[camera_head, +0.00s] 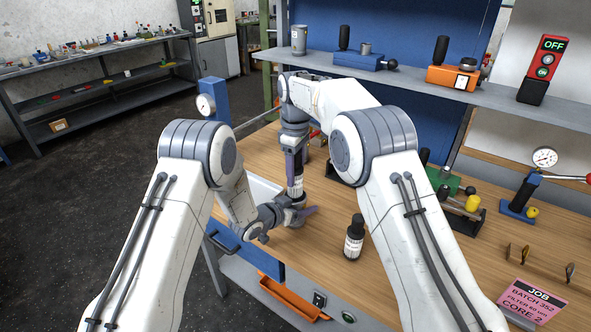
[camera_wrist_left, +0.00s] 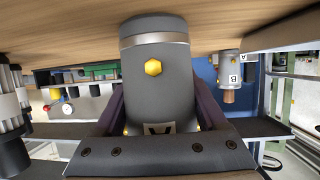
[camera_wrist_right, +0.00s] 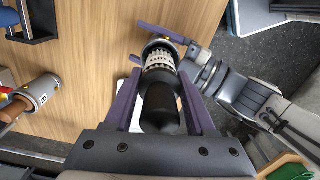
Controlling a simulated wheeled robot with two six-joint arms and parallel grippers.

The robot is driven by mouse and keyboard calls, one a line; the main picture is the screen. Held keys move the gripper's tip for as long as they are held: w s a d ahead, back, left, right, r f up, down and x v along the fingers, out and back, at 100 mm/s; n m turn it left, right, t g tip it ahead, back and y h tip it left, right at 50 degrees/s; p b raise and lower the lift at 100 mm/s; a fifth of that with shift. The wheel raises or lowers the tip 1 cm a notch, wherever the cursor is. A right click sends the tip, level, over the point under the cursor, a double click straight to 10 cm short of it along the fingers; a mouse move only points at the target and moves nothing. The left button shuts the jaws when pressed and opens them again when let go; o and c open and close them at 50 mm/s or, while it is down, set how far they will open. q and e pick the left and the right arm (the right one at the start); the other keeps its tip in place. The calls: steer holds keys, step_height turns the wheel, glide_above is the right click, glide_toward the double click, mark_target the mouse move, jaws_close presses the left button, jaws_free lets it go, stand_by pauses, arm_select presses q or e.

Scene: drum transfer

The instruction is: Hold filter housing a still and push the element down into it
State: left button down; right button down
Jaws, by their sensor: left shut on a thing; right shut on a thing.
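Filter housing a (camera_wrist_left: 158,88) is a dark grey cylinder with a pale band, yellow bolt and "A" label, close up in the left wrist view. My left gripper (camera_head: 303,214) is shut around it at the table; the fingers hide part of its sides. The element (camera_wrist_right: 162,110) has a black rounded end and a pale ribbed cage. My right gripper (camera_head: 296,190) is shut on it, coming down from above. In the right wrist view the cage's far end is at the housing's mouth, lined up with it; how deep it sits is unclear.
Housing B (camera_wrist_right: 42,88), with a brown piece in it, stands apart on the table. A gauge stand (camera_head: 521,196) and a pink job card (camera_head: 533,297) are further right.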

mark_target(296, 184)
steer(key=shift+f, duration=2)
steer(key=shift+c, duration=1.4)
jaws_free()
steer(key=shift+o, duration=0.7)
steer(key=shift+s+f, duration=0.1)
steer(key=shift+s, duration=0.05)
steer(key=shift+a, duration=0.1)
arm_select(q)
steer(key=shift+r, duration=0.1)
arm_select(e)
step_height(296, 184, up, 12)
steer(key=shift+r, duration=0.2)
